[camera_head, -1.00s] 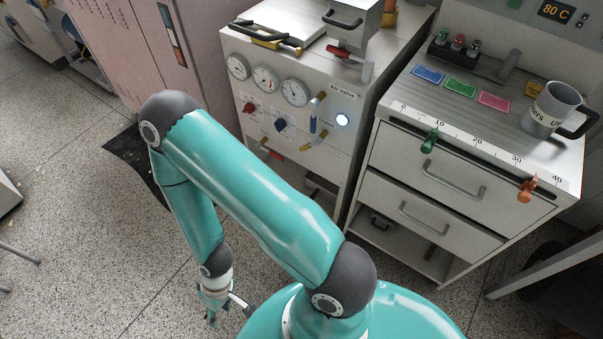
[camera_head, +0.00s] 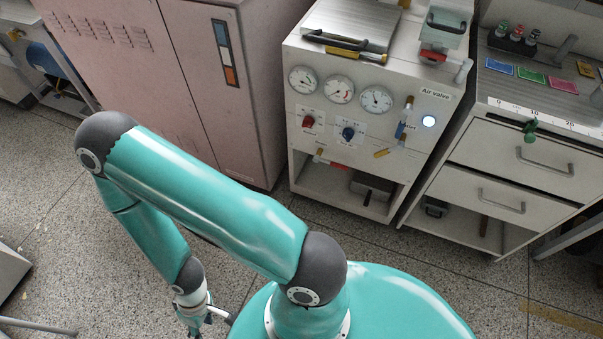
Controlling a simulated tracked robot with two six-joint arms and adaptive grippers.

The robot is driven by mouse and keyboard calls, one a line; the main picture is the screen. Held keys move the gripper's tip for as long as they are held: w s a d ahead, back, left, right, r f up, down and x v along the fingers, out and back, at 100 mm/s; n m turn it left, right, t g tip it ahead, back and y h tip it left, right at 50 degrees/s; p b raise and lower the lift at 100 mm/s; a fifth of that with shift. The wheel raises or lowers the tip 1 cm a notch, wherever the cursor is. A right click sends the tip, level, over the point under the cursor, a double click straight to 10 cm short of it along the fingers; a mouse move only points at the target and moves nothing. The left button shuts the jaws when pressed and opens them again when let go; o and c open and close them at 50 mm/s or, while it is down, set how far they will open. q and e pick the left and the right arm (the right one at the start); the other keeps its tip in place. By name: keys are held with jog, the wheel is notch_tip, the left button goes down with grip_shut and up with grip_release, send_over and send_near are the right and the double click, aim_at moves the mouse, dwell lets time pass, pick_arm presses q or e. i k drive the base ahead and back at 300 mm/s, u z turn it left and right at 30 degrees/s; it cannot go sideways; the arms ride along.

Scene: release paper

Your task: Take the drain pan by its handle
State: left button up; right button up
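A grey metal pan-like object with a dark front (camera_head: 374,187) sits in the open lower shelf of the middle cabinet. It may be the drain pan; it is small and shaded, and I cannot make out its handle clearly. My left gripper (camera_head: 193,327) hangs low over the floor at the bottom edge of the view, well to the left of and apart from that shelf. Its fingertips are partly cut off, so I cannot tell whether it is open or shut. My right gripper is not in view.
The middle cabinet (camera_head: 331,126) carries gauges, knobs, an air valve and a flat press with a black handle on top. A drawer cabinet (camera_head: 481,205) stands to its right, a pink locker (camera_head: 180,75) to its left. The floor before them is clear.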

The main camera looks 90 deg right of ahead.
aim_at(371, 186)
jog(key=u, duration=0.2)
jog(key=i, duration=0.9)
jog(key=z, duration=1.65)
jog(key=i, duration=0.25)
jog(key=z, duration=2.1)
jog(key=k, duration=0.45)
jog(key=z, duration=0.45)
jog(key=i, duration=1.45)
jog(key=u, duration=0.35)
